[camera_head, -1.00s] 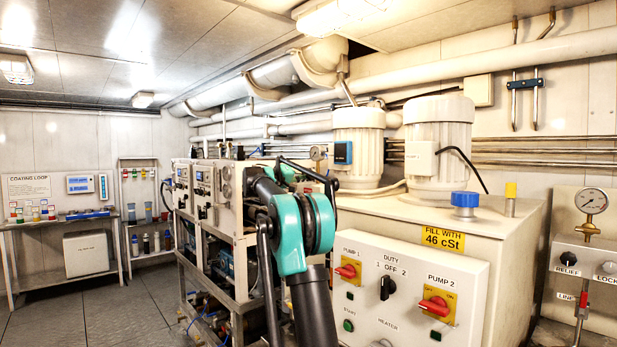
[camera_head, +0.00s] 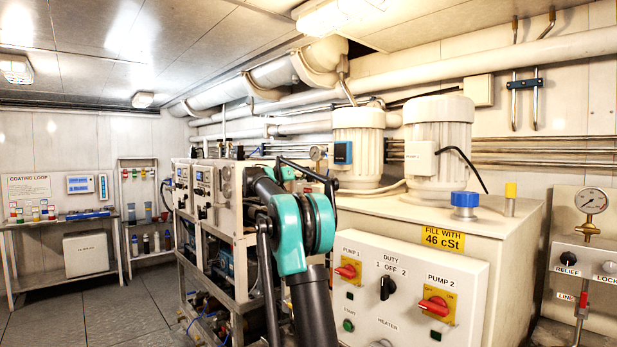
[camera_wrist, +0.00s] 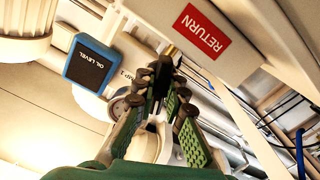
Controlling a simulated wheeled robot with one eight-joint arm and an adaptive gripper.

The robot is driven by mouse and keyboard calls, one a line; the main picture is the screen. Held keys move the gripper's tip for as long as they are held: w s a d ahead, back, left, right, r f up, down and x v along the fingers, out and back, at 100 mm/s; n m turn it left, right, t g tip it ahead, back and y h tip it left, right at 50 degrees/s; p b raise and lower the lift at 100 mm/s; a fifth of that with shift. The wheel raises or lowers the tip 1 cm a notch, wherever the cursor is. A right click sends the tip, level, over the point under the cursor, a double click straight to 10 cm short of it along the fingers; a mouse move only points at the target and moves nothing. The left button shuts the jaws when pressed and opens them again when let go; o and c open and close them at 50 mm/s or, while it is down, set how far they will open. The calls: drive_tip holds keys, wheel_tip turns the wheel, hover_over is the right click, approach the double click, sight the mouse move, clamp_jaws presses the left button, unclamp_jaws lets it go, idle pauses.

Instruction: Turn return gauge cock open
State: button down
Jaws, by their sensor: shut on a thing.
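In the wrist view my gripper (camera_wrist: 165,78) has its dark, green-padded fingers closed around a small part just below the red RETURN label (camera_wrist: 201,32), which appears upside down. A bit of brass-coloured metal, which I take as part of the return gauge cock (camera_wrist: 171,51), shows just beyond the fingertips. The fingers hide most of the cock, so its handle angle cannot be told. In the head view my arm hides the cock, and a small gauge (camera_head: 317,153) shows behind the arm.
A blue-framed OIL LEVEL box (camera_wrist: 90,66) sits close to the left of my fingers. Pipes and cables run at the right of the wrist view. In the head view, the pump control panel (camera_head: 410,300) and the white tank (camera_head: 520,235) stand right of my arm.

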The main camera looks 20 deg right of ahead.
drive_tip(key=shift+m, duration=2.3)
drive_tip(key=c, duration=1.6)
unclamp_jaws()
drive_tip(key=shift+o, duration=0.2)
drive_tip(key=v, duration=1.2)
